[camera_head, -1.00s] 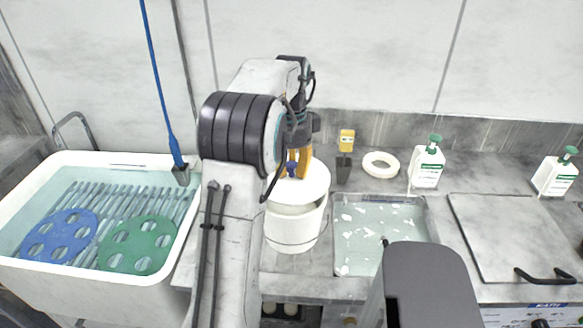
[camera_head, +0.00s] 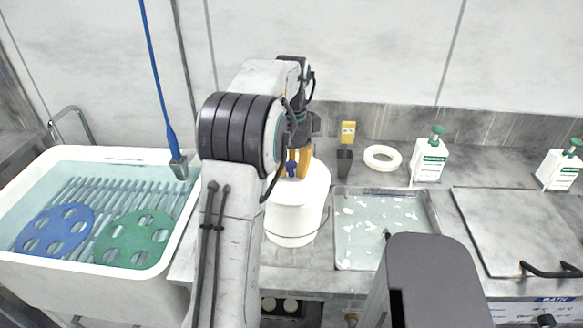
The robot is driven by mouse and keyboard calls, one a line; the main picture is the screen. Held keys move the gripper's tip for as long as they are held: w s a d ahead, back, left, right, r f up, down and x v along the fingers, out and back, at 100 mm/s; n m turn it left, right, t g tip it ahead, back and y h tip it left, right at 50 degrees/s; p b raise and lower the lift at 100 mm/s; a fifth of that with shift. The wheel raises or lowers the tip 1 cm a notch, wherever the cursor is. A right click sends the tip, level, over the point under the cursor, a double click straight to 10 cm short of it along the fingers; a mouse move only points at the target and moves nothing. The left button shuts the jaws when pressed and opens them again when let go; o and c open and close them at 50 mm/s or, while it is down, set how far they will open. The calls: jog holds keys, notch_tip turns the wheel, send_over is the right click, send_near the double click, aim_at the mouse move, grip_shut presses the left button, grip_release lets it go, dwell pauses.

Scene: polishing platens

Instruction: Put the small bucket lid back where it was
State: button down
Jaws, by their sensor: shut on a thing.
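The white bucket (camera_head: 292,222) stands on the counter, just right of the sink. Its round white lid (camera_head: 318,178) lies over the bucket's mouth, looks level, and shows no clear gap above the rim. My gripper (camera_head: 297,168), with orange-yellow fingers, is above the lid and shut on its small dark blue knob (camera_head: 291,169). My arm hides the left part of the lid and bucket.
A water-filled tray (camera_head: 431,210) with white flakes is right of the bucket. A dark holder (camera_head: 344,163), a white ring (camera_head: 382,152) and a pump bottle (camera_head: 429,160) stand behind. The white sink (camera_head: 160,268) on the left holds blue and green discs.

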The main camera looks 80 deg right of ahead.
aim_at(291, 165)
jog(key=shift+f+b, duration=0.35)
jog(key=shift+f, duration=0.25)
jog(key=c, duration=0.9)
grip_release()
jog(key=shift+c, duration=0.2)
jog(key=shift+r, duration=0.1)
jog(key=shift+a+r, duration=0.15)
jog(key=shift+r, duration=5.75)
